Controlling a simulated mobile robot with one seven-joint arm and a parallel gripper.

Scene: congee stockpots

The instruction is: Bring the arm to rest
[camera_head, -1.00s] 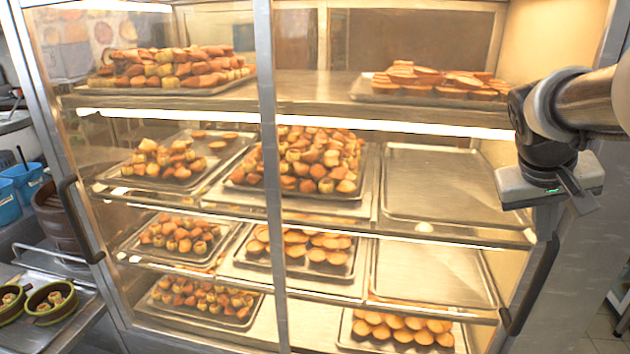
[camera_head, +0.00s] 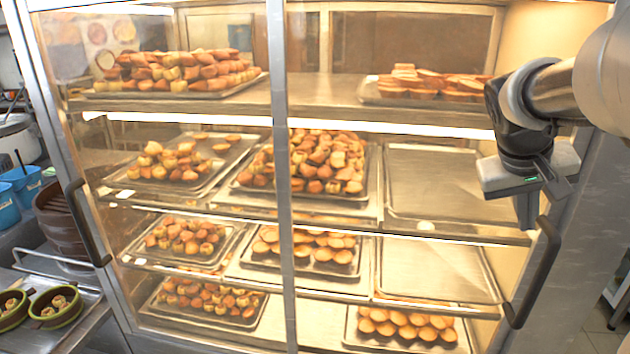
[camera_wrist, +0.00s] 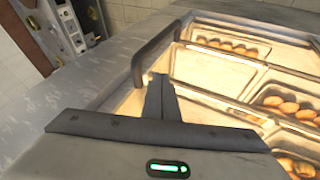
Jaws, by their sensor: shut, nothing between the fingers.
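My gripper (camera_head: 526,222) hangs at the right of the head view, pointing down, in front of the right side of the glass-fronted display cabinet. Its fingers are together and hold nothing. In the wrist view its shut fingers (camera_wrist: 160,90) show near the middle, close to the cabinet's dark right door handle (camera_wrist: 152,52). That handle also shows in the head view (camera_head: 535,275), just below and right of the fingertips. I cannot tell whether fingers and handle touch.
The cabinet's shelves hold trays of pastries, such as one at the upper left (camera_head: 185,88); two right trays are empty (camera_head: 435,180). A left door handle (camera_head: 85,222), a side counter with bowls (camera_head: 55,305) and blue containers (camera_head: 22,185) stand left. Floor shows at the far right.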

